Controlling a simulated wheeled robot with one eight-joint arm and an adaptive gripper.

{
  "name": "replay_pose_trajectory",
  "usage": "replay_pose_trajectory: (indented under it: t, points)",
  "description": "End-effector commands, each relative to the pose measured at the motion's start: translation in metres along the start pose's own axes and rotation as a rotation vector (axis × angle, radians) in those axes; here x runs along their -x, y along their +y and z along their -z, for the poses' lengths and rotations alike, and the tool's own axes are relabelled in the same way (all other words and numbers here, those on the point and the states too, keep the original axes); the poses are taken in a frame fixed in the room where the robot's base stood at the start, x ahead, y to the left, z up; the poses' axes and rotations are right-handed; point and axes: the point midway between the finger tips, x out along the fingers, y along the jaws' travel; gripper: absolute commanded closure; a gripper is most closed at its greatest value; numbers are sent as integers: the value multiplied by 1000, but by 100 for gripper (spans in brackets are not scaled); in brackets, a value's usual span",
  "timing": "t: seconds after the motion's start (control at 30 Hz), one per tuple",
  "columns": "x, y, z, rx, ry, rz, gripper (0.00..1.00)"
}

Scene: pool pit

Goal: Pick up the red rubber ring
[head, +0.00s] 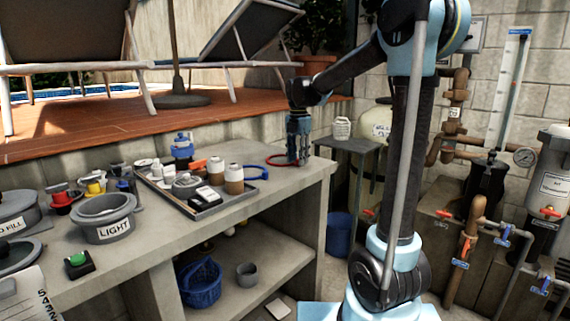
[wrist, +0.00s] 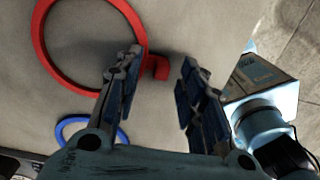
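The red rubber ring (head: 283,163) lies flat on the grey counter near its far right end. In the wrist view the ring (wrist: 39,35) fills the upper left, with a small red tab (wrist: 160,67) on its right side. My gripper (head: 298,157) points down over the ring's right side in the head view. In the wrist view my gripper (wrist: 162,62) is open, its two fingers apart. The tab shows in the gap between the fingertips. I cannot tell the exact height of the fingertips above the counter.
A blue ring (head: 263,179) lies left of the red one, also in the wrist view (wrist: 61,132). A grey tray (head: 233,201) with bottles and small items stands further left. The counter's right edge (head: 328,174) is close. A white jug (head: 342,128) stands on a side table.

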Motion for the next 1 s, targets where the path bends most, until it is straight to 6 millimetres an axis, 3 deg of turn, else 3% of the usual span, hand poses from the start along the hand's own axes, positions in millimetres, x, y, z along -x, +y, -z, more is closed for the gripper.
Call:
replay_pose_trajectory:
  t: [0.33, 0.5, 0.87, 1.0]
  points:
    - [-6, 0, 0, 0, 0, 0, 66]
    - [-6, 0, 0, 0, 0, 0, 100]
    - [-5, 0, 0, 0, 0, 0, 100]
    - [3, 0, 0, 0, 0, 0, 100]
